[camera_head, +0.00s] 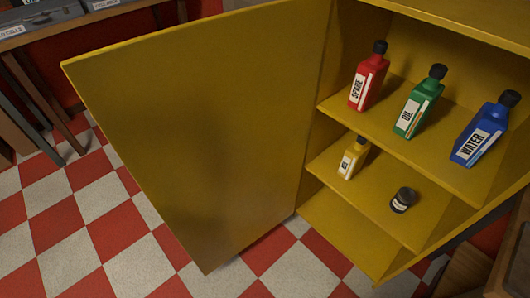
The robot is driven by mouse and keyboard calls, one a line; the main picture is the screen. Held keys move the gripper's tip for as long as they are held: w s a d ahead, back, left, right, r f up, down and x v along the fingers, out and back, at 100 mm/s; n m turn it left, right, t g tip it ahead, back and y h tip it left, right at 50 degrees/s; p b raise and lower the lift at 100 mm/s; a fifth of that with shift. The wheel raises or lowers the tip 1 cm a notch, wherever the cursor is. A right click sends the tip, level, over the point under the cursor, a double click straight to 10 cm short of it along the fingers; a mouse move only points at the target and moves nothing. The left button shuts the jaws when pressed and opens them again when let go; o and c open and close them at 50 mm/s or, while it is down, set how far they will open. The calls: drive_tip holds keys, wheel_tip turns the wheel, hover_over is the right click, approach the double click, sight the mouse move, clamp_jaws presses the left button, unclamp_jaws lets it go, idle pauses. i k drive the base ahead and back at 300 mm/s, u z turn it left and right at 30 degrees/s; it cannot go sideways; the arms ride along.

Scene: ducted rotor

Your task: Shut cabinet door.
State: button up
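A yellow cabinet (497,22) stands at the right of the head camera view, with its front open. Its yellow door (200,125) is swung wide open to the left and hinged at the cabinet's left side. The door is a plain flat panel; no handle shows on the face in view. My gripper is not in view.
Red (369,80), green (420,104) and blue (484,131) bottles stand on the upper shelf. A small yellow bottle (353,158) and a dark jar (403,200) are on the shelf below. A bench (90,18) is at the upper left. Checkered floor (70,260) lies clear at the lower left.

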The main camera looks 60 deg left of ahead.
sight(210, 118)
drive_tip(key=k, duration=0.45)
drive_tip(key=z, duration=2.25)
drive_tip(key=k, duration=2.8)
drive_tip(key=u, duration=2.25)
